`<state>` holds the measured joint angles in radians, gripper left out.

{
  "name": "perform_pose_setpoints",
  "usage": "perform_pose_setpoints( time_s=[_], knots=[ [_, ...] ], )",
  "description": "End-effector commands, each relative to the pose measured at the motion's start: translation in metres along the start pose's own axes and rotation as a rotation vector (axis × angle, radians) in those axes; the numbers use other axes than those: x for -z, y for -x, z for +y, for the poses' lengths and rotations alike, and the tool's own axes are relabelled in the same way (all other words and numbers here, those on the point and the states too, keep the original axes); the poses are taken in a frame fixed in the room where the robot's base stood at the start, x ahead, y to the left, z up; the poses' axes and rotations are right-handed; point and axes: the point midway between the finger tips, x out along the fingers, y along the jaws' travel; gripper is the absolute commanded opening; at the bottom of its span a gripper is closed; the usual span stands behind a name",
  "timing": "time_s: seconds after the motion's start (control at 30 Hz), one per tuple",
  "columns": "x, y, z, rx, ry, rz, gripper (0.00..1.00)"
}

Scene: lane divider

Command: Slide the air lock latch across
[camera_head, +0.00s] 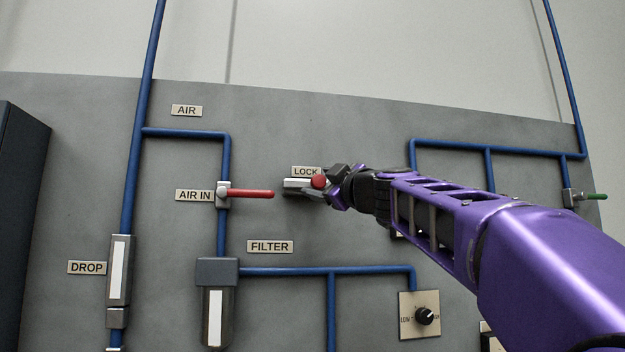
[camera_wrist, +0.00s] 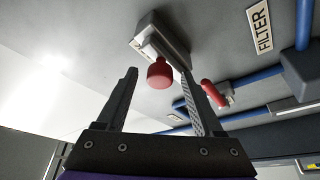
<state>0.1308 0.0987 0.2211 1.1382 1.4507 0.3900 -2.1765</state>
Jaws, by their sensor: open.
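The air lock latch is a grey metal block (camera_head: 297,183) under the LOCK label (camera_head: 306,172), with a red knob (camera_head: 319,181) at its right end in the head view. In the wrist view the latch block (camera_wrist: 165,38) is pale grey with a slot, and the red knob (camera_wrist: 160,74) sticks out toward me. My gripper (camera_head: 333,186) is at the latch, its fingers partly hidden in the head view. In the wrist view my gripper (camera_wrist: 160,82) is open, with the knob between the fingertips, nearer the right finger. I cannot tell whether that finger touches it.
A red AIR IN valve handle (camera_head: 250,194) points right, just left of the latch; it also shows beyond the right finger in the wrist view (camera_wrist: 213,92). Blue pipes (camera_head: 300,271) run below. A black dial (camera_head: 424,316) sits lower right. The panel above LOCK is clear.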

Motion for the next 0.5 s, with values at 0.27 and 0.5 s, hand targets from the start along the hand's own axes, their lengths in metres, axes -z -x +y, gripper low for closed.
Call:
perform_pose_setpoints(
  time_s=[0.27,0.5],
  knots=[
    [0.0002,-0.0046,0.0022,-0.001,0.000,-0.001,0.69],
    [0.0000,-0.0046,0.0019,-0.001,0.000,-0.001,0.67]
  ],
)
